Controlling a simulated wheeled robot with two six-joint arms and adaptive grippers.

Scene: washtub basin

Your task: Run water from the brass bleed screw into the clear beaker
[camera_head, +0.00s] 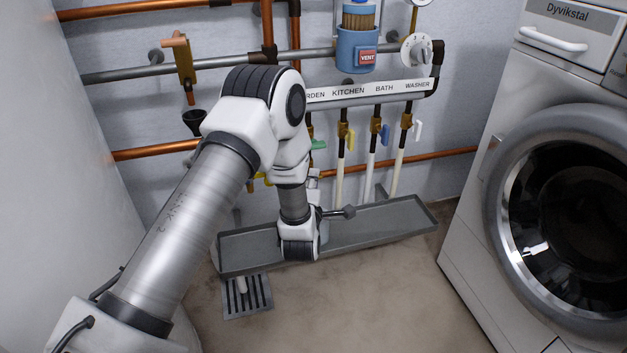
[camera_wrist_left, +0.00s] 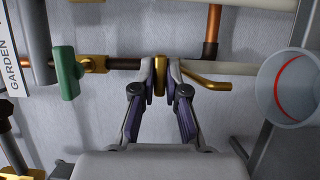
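In the left wrist view, my left gripper (camera_wrist_left: 161,78) has its two fingertips on either side of the small brass bleed screw (camera_wrist_left: 160,74), apparently shut on it. A thin brass spout (camera_wrist_left: 208,82) leads from the screw towards the beaker. The beaker (camera_wrist_left: 289,90), pale with a red line, is at the right edge of this turned view, apart from my fingers, its mouth near the spout's end. I cannot make out any water. In the head view my left arm hides the screw and my fingertips. My right gripper is not in view.
A green valve handle (camera_wrist_left: 66,73) is close to my left gripper. A grey tray (camera_head: 385,228) lies along the wall, with a floor drain (camera_head: 262,297) in front. Copper and grey pipes line the wall. A washing machine (camera_head: 480,180) stands right; the middle floor is clear.

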